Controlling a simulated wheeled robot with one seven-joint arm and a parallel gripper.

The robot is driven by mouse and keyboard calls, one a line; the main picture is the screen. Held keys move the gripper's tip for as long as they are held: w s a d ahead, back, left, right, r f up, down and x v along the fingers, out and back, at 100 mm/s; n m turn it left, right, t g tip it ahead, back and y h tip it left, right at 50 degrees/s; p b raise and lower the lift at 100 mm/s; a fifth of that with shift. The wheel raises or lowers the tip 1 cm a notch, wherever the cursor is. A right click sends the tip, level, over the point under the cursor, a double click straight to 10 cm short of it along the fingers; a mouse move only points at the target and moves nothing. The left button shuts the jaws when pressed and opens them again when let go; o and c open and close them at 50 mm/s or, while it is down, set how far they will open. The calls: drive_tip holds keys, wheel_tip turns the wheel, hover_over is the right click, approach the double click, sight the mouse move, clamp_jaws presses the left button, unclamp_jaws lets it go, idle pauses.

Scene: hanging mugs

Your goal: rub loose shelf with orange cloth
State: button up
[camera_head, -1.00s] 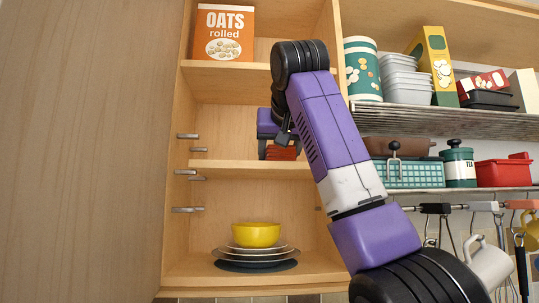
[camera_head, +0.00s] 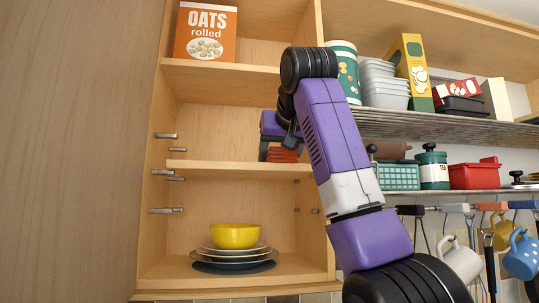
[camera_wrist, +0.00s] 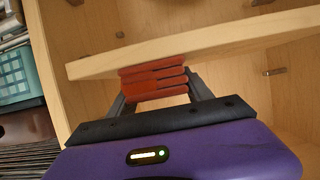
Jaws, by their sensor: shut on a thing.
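The loose shelf (camera_head: 215,168) is the pale wood middle board in the open cabinet. Its front edge crosses the wrist view (camera_wrist: 225,38) at a slant. My gripper (camera_head: 284,154) is at the right part of this shelf, partly hidden by my arm. It is shut on the folded orange cloth (camera_head: 280,155), which looks red-orange. In the wrist view, the cloth (camera_wrist: 155,83) is between my fingers, right at the shelf's front edge and seemingly touching it.
Metal pegs (camera_head: 166,211) stick out of the cabinet's side walls. An oats box (camera_head: 206,31) stands on the upper shelf. A yellow bowl (camera_head: 235,236) on plates sits at the bottom. Wire racks with containers and hanging mugs (camera_head: 522,254) are to the right.

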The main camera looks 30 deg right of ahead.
drive_tip(key=shift+f, duration=0.25)
drive_tip(key=shift+w+a+r+p, duration=0.1)
drive_tip(key=shift+w+a+p, duration=0.15)
drive_tip(key=shift+a, duration=0.35)
drive_tip(key=shift+w+a+p, duration=0.15)
drive_tip(key=shift+a+p, duration=0.1)
drive_tip(key=shift+a, duration=0.35)
drive_tip(key=shift+w+a+r+p, duration=0.1)
drive_tip(key=shift+w+a+p, duration=0.15)
drive_tip(key=shift+a, duration=0.35)
drive_tip(key=shift+a, duration=0.1)
drive_tip(key=shift+w+a+r+p, duration=0.15)
drive_tip(key=shift+a+p, duration=0.15)
drive_tip(key=shift+a, duration=0.35)
drive_tip(key=shift+w+a+r+p, duration=0.15)
drive_tip(key=shift+a+p, duration=0.15)
drive_tip(key=shift+a, duration=0.3)
drive_tip(key=shift+w+a+f, duration=0.15)
drive_tip(key=shift+a, duration=0.35)
drive_tip(key=shift+w+a+p, duration=0.2)
drive_tip(key=shift+a+p, duration=0.2)
drive_tip(key=shift+a, duration=0.25)
drive_tip(key=shift+w+a+p, duration=0.2)
drive_tip(key=shift+a+p, duration=0.15)
drive_tip(key=shift+a, duration=0.25)
drive_tip(key=shift+w+a+f, duration=0.15)
drive_tip(key=shift+a, duration=0.4)
